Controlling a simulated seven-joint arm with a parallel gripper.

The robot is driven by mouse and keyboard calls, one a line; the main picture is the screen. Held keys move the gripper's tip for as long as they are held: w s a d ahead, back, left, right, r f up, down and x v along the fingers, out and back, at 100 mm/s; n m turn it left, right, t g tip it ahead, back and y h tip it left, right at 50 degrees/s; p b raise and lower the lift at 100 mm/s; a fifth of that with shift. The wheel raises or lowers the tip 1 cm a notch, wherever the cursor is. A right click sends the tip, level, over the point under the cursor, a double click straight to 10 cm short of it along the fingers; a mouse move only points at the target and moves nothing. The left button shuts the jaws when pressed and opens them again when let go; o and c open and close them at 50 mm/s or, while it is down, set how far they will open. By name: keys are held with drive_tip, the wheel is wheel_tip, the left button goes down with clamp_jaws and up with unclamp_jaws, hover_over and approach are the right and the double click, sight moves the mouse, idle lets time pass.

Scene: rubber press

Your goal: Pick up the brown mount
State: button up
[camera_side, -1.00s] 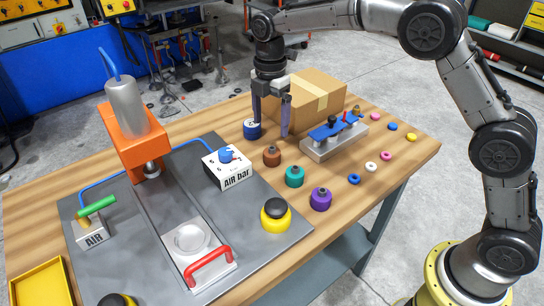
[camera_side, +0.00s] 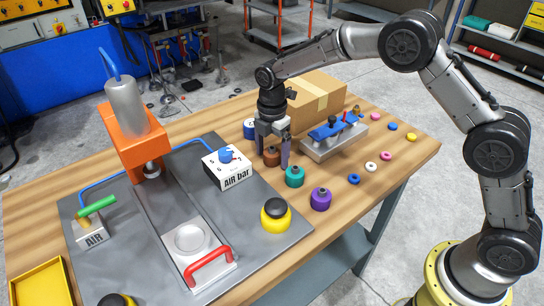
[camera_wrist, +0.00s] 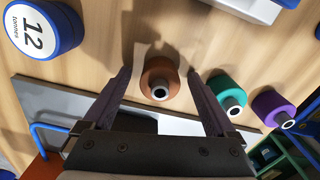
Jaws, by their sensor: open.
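The brown mount (camera_side: 271,157) is a short round block with a small metal stud on top, standing on the wooden table. In the wrist view the brown mount (camera_wrist: 160,80) lies ahead between the two finger lines. My gripper (camera_side: 272,155) is open and empty, low over the mount, with its fingers partly hiding it in the side view. In the wrist view my gripper's fingertips (camera_wrist: 160,78) are on either side of the mount, with space on both sides. Whether they reach down to its height is hard to tell.
A teal mount (camera_side: 294,177) and a purple mount (camera_side: 320,199) stand close by to the right. The white air bar box (camera_side: 228,170) is left, and a grey fixture (camera_side: 330,143) is right. A cardboard box (camera_side: 318,100) stands behind.

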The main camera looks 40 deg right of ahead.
clamp_jaws()
idle(0.3)
drive_tip(key=shift+r, duration=0.1)
